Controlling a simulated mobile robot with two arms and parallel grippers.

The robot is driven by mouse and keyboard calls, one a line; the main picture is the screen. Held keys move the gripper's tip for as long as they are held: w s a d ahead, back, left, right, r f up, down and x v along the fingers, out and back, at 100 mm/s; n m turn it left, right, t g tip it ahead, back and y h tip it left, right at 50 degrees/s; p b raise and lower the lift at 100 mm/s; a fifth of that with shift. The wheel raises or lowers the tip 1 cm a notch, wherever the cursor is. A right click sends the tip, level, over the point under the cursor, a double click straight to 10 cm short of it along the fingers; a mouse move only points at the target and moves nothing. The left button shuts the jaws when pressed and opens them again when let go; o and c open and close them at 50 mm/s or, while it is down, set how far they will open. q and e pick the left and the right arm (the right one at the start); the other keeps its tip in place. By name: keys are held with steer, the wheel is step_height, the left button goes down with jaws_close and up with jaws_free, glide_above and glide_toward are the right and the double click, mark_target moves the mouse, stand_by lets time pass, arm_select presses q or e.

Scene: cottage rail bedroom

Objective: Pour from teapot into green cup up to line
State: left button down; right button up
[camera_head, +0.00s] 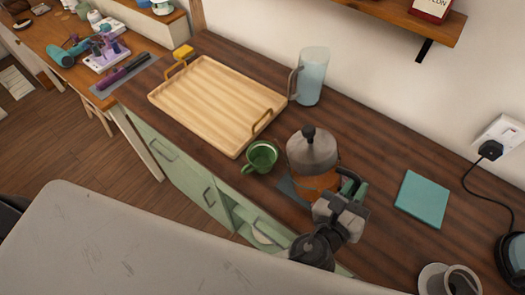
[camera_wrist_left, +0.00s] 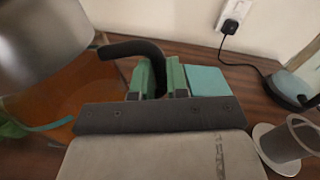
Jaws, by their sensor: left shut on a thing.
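The teapot (camera_head: 312,152) has a grey metal lid with a black knob and a see-through body holding orange-brown liquid. It looks upright, over or on a dark flat mat (camera_head: 291,189); I cannot tell whether it touches it. The green cup (camera_head: 262,156) stands upright just left of the teapot, its fill line not visible. My left gripper (camera_head: 353,190) is shut on the teapot's black handle, on the teapot's right side. In the left wrist view, the green fingers (camera_wrist_left: 163,78) close around the handle (camera_wrist_left: 135,48), beside the orange liquid (camera_wrist_left: 75,95). My right gripper is not in view.
A wooden tray (camera_head: 200,103) lies behind and left of the cup. A clear pitcher (camera_head: 312,76) stands by the wall. A teal square (camera_head: 422,199) lies right of the gripper. A grey cup (camera_head: 460,281) on a saucer and a dark corded appliance (camera_head: 512,262) are at the right.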

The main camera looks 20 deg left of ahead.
arm_select(q)
steer(key=shift+w+a+r, duration=0.1)
steer(key=shift+a+r, duration=0.05)
steer(key=shift+r, duration=0.25)
stand_by(0.8)
steer(key=shift+w+a+r+n, duration=0.15)
steer(key=shift+a+r+n, duration=0.05)
steer(key=shift+a+n, duration=0.2)
steer(key=shift+w+a+r+n, duration=0.1)
steer(key=shift+a+r+n, duration=0.1)
steer(key=shift+a+n, duration=0.2)
stand_by(5.6)
